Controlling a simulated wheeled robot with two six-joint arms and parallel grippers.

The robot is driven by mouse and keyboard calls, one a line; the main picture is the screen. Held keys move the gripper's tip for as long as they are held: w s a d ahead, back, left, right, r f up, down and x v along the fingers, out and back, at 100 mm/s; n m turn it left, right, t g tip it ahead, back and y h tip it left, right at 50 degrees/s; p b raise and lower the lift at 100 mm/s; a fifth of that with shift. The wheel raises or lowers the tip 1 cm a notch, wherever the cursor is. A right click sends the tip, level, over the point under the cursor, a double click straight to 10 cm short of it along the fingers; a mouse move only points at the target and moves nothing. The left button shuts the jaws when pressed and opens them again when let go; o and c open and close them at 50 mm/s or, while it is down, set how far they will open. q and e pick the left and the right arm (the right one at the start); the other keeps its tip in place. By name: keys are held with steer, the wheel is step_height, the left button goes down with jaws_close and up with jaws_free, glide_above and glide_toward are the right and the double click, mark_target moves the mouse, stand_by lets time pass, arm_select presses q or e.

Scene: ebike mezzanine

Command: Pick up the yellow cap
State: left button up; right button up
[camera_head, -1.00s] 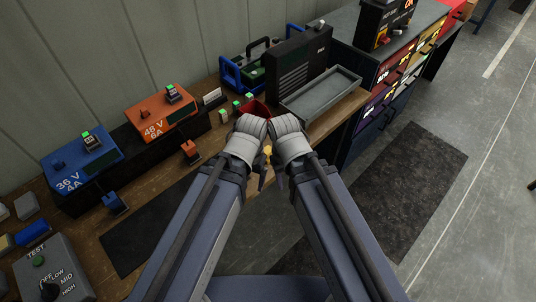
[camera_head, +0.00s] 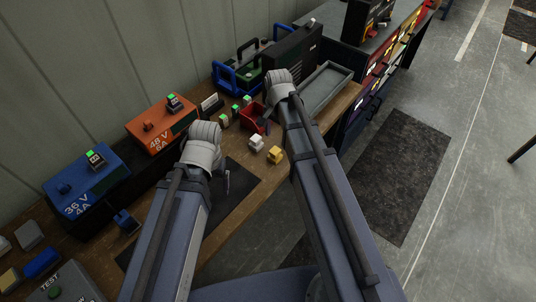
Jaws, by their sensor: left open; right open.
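The yellow cap (camera_head: 275,155) is a small blocky yellow piece near the front edge of the wooden bench, just left of my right forearm. A white piece of similar shape (camera_head: 257,143) sits beside it. My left gripper (camera_head: 227,182) points down over the dark mat, left of the yellow cap and apart from it; it is open and mostly hidden by its arm. My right gripper (camera_head: 268,126) is beyond the cap, by the red bin. It is open, with only part showing past its wrist. Neither gripper holds anything visible.
The red bin (camera_head: 249,122) stands behind the caps, with small green-topped pieces to its left. A grey tray (camera_head: 324,91) lies behind my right arm. Orange (camera_head: 160,128) and blue (camera_head: 82,183) chargers line the wall. The dark mat (camera_head: 238,199) has bare space.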

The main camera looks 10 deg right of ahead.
mark_target(275, 150)
arm_select(q)
steer(key=shift+f+b, duration=3.85)
steer(key=shift+f, duration=0.1)
arm_select(e)
steer(key=shift+s+a+f, duration=0.1)
steer(key=shift+s+f, duration=0.1)
steer(key=shift+f, duration=1.8)
steer(key=shift+s+a+f, duration=0.1)
steer(key=shift+s+f, duration=0.05)
steer(key=shift+f, duration=1.8)
arm_select(q)
steer(key=shift+r, duration=0.1)
arm_select(e)
steer(key=shift+r, duration=0.1)
jaws_close()
